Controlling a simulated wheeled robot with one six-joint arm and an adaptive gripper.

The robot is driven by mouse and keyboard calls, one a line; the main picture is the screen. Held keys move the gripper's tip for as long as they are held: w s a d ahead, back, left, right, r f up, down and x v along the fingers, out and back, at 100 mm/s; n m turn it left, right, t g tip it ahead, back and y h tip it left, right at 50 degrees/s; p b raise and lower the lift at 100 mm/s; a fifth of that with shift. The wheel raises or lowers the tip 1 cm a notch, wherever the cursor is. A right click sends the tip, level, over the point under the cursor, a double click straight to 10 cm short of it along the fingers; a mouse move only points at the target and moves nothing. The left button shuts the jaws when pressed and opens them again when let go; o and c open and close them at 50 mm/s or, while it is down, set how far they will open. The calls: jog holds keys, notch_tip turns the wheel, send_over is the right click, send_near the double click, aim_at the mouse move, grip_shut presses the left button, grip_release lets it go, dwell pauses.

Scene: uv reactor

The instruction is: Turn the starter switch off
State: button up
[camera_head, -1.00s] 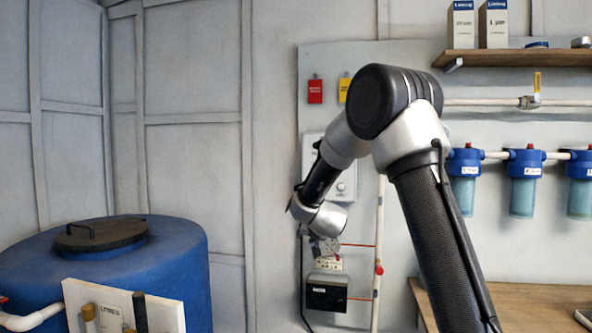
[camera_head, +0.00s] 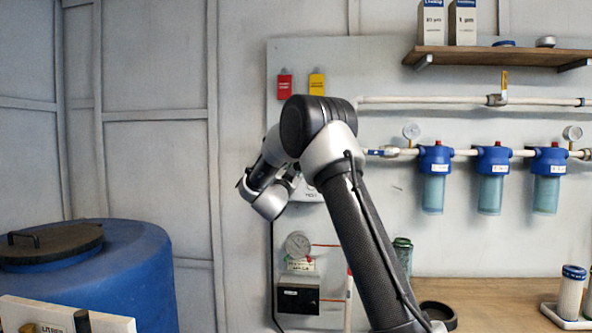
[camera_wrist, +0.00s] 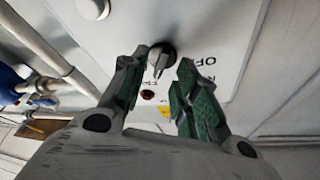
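The starter switch (camera_wrist: 161,57) is a dark rotary knob with a light pointer on a pale panel (camera_wrist: 205,25) in the wrist view. Upside-down lettering that includes "OFF" shows to its right, and a small dark red round part sits below it. My gripper (camera_wrist: 162,62) is open, with its green-padded fingers on either side of the knob. The fingertips look close to it, but I cannot tell whether they touch. In the head view my arm hides the gripper, the knob and most of a pale box (camera_head: 306,192) on the wall board.
A round gauge (camera_head: 298,244) and a black box (camera_head: 298,295) are below the pale box. Pipes and several blue filter housings (camera_head: 435,178) are to the right. A wooden bench (camera_head: 490,298) is at lower right and a blue tank (camera_head: 130,255) at left.

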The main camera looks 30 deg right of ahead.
jog(key=shift+w+d+r, duration=0.2)
jog(key=shift+w+d, duration=0.3)
grip_shut()
jog(key=shift+r+n, duration=0.1)
jog(key=shift+n, duration=0.3)
jog(key=n+t+y, duration=0.1)
jog(key=n, duration=0.3)
jog(key=n+t+y, duration=0.2)
jog(key=n, duration=0.1)
jog(key=shift+s+d+n+t, duration=0.1)
jog(key=shift+d+n+t, duration=0.05)
jog(key=shift+n+t, duration=0.2)
jog(key=n+y, duration=0.2)
jog(key=n, duration=0.2)
jog(key=n+t+y, duration=0.1)
jog(key=n+y, duration=0.1)
jog(key=n, duration=0.2)
jog(key=shift+r+n, duration=0.1)
jog(key=shift+n, duration=0.25)
jog(key=shift+n+t, duration=0.25)
jog(key=shift+n, duration=0.05)
